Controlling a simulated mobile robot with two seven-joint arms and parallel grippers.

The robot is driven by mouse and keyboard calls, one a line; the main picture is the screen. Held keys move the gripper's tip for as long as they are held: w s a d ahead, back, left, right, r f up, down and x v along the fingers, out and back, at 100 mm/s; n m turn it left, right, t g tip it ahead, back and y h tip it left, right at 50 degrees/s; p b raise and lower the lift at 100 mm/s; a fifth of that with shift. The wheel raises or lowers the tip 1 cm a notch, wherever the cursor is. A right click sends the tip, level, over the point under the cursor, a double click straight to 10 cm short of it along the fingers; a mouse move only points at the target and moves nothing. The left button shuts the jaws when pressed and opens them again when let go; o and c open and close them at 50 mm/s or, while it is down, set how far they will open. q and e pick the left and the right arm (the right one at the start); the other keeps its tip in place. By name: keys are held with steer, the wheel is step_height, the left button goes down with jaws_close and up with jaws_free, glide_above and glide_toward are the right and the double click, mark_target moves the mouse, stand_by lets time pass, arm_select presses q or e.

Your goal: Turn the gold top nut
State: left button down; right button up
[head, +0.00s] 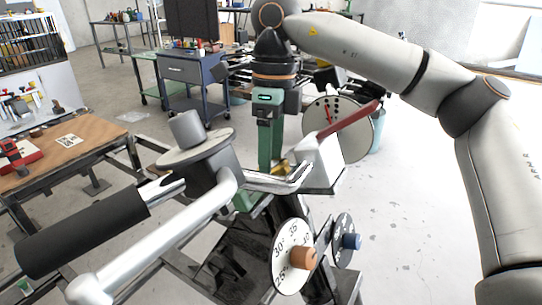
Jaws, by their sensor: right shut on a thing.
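The gold top nut (281,168) shows as a small yellow patch near the middle of the head view, among the parts of the spring suspension machine. Most of it is hidden by the gripper and the metal parts in front. My right gripper (272,164) points down from the end of the right arm, with its lower end at the nut. It is shut on the nut, though the contact itself is largely hidden. My left gripper is not in view.
A black-gripped lever (85,232) and a round grey plate (180,158) stand at front left. A red-handled lever (348,119) rises close to the right of the gripper. Numbered dials (286,262) sit below. A wooden bench (95,135) is at left; open floor lies right.

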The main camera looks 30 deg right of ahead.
steer(key=shift+c, duration=1.1)
